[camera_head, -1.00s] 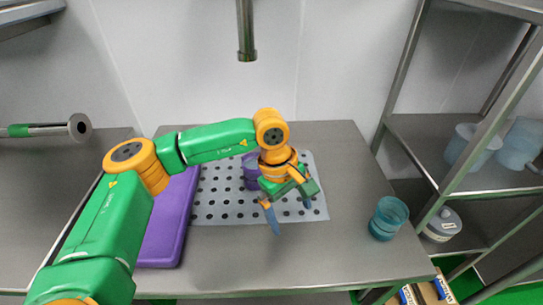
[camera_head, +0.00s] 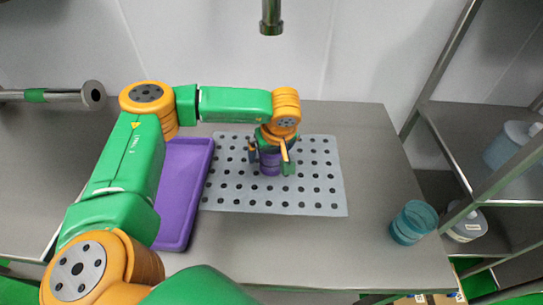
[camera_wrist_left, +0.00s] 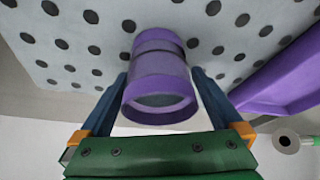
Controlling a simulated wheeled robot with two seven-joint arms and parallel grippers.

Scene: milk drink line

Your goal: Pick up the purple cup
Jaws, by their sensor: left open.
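The purple cup (camera_head: 270,163) stands on the grey perforated mat (camera_head: 318,190) in the head view, partly hidden by my left gripper. It also shows in the left wrist view (camera_wrist_left: 160,85), its mouth facing the camera. My left gripper (camera_head: 270,158) is open, with one blue finger on each side of the cup. In the left wrist view the fingers (camera_wrist_left: 160,88) flank the cup; I cannot tell whether either one touches it. My right gripper is not in view.
A purple tray (camera_head: 178,205) lies left of the mat. A teal cup (camera_head: 412,222) stands at the table's right front corner. A metal shelf rack (camera_head: 490,135) stands at the right. A metal pipe (camera_head: 271,20) hangs above the table's back. The table's front middle is clear.

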